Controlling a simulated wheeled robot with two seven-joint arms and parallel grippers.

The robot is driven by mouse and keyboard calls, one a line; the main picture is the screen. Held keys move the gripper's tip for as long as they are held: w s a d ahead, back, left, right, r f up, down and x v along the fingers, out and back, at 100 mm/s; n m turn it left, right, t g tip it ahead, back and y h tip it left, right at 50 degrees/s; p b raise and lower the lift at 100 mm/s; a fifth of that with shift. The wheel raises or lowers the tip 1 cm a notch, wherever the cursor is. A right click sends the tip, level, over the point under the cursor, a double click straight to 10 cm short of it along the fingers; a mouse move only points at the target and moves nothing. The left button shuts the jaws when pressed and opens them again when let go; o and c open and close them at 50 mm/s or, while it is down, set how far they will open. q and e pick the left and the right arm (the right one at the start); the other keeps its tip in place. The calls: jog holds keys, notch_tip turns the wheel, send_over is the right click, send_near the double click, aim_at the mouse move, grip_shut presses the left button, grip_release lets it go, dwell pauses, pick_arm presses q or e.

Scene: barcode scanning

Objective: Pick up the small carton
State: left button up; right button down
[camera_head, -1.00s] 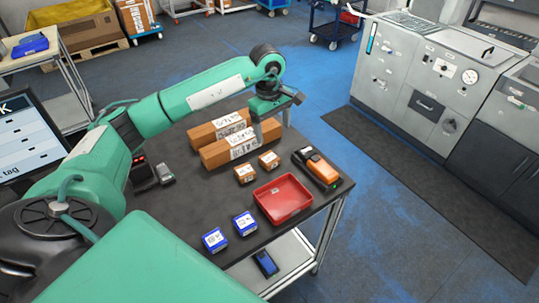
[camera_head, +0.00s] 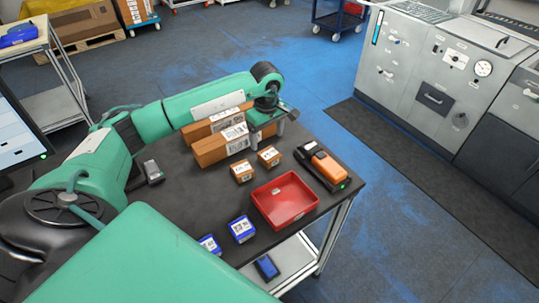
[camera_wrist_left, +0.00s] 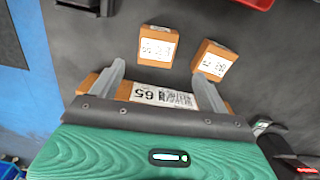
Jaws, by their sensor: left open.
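Two small brown cartons with white labels lie side by side on the dark table. The right one (camera_head: 269,157) and the left one (camera_head: 242,172) show in the head view. In the left wrist view they are the carton at centre (camera_wrist_left: 157,46) and the carton at right (camera_wrist_left: 213,62). My left gripper (camera_head: 268,139) is open and empty, just behind the right small carton. In the left wrist view its fingers (camera_wrist_left: 158,76) point toward the small cartons, with the centre carton beyond the gap. My right gripper is not in view.
Long brown cartons (camera_head: 211,151) lie behind the small ones, partly under my left gripper. A red tray (camera_head: 308,201), an orange-and-black device (camera_head: 325,166) and blue boxes (camera_head: 242,229) stand around the front and right. Bare table lies left of the small cartons.

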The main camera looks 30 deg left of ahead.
aim_at(270, 154)
pick_arm(q)
notch_tip(270, 154, down, 3)
jog(key=shift+w+r, duration=0.1)
jog(key=shift+w, duration=0.05)
jog(key=shift+f+p, duration=0.25)
jog(key=shift+p, duration=0.2)
jog(key=f, duration=0.1)
jog(key=f+p, duration=0.2)
jog(key=f, duration=0.1)
jog(key=shift+d+f, duration=0.1)
jog(key=shift+d, duration=0.25)
jog(key=shift+f, duration=0.3)
jog(key=c, duration=1.1)
jog(key=shift+c, duration=0.2)
jog(key=shift+r, duration=0.1)
